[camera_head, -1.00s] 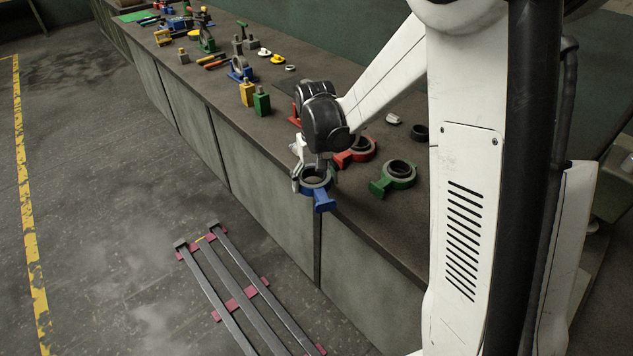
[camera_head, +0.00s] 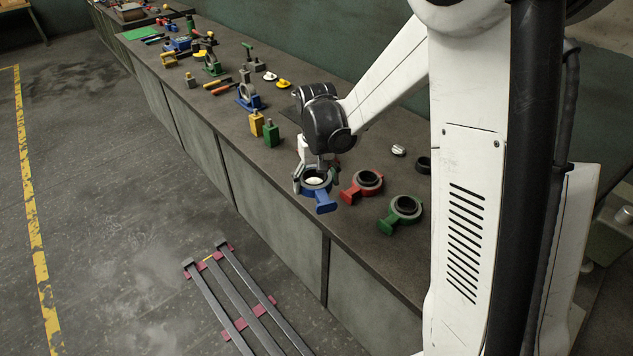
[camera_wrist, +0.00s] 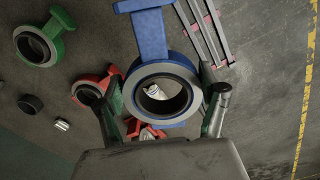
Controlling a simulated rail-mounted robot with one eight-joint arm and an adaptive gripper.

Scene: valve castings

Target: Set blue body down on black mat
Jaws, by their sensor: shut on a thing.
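The blue body (camera_head: 326,205) is a ring with a grey rim and a blue tab. My gripper (camera_head: 313,180) is shut on its ring and holds it over the front part of the bench, with the tab towards the front edge. In the wrist view, the fingers of my gripper (camera_wrist: 162,88) are on opposite sides of the ring, and the blue tab (camera_wrist: 150,35) points up the picture. A white part shows through the ring's hole, and a red thing lies below it. I cannot make out the black mat for certain.
A red body (camera_head: 365,183) and a green body (camera_head: 405,207) lie right of my gripper. A yellow block (camera_head: 257,124) and a green block (camera_head: 270,134) stand to its left. Several castings and tools fill the far bench. Metal rails (camera_head: 240,300) lie on the floor.

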